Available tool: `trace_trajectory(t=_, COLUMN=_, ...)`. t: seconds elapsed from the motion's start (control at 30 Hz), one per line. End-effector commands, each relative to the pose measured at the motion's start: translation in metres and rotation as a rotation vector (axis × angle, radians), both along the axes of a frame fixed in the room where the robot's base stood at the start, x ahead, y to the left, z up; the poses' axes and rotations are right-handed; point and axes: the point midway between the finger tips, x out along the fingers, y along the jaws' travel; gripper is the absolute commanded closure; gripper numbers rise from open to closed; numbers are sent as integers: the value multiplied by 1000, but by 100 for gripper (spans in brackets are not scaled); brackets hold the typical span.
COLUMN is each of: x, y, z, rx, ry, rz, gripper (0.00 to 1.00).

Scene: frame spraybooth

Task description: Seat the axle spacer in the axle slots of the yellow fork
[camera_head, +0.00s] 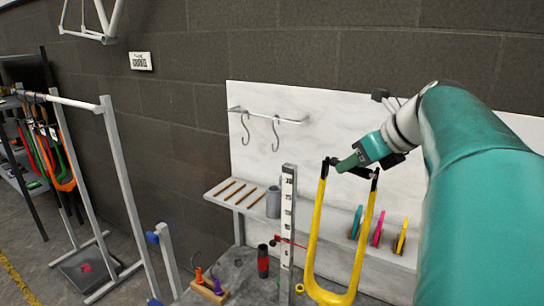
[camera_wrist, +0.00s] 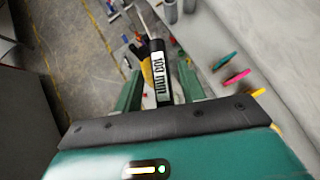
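The yellow fork (camera_head: 313,237) stands upright on the bench in the head view, its two arms ending in black tips. Part of it shows as a yellow patch behind the spacer in the wrist view (camera_wrist: 146,74). The axle spacer is a black bar with a white "100 mm" label (camera_wrist: 160,76). It lies lengthwise between my green fingers. My gripper (camera_head: 348,162) is at the fork's top, between the two tips; it also shows in the wrist view (camera_wrist: 160,82). The fingers look spread, with narrow gaps beside the spacer. Whether the spacer's ends sit in the slots is too small to tell.
A white ruled post (camera_head: 287,220) stands close left of the fork. Blue, pink and orange discs (camera_head: 378,228) stand on the shelf to the right. A grey cup (camera_head: 273,202) and hooks are behind left. A red and black bottle (camera_head: 263,262) stands on the bench.

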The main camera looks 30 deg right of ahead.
Motion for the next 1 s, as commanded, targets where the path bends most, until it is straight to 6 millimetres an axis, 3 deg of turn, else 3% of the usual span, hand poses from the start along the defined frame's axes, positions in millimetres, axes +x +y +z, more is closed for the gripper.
trace_trajectory(t=0.27, x=-11, y=-3, z=11, rx=-3, ry=-2, rz=-1, gripper=60)
trace_trajectory(t=0.73, x=-76, y=-8, z=76, rx=-3, ry=-1, rz=-1, gripper=60)
trace_trajectory(t=1.0, x=-86, y=-8, z=85, rx=-4, ry=1, rz=5, gripper=60)
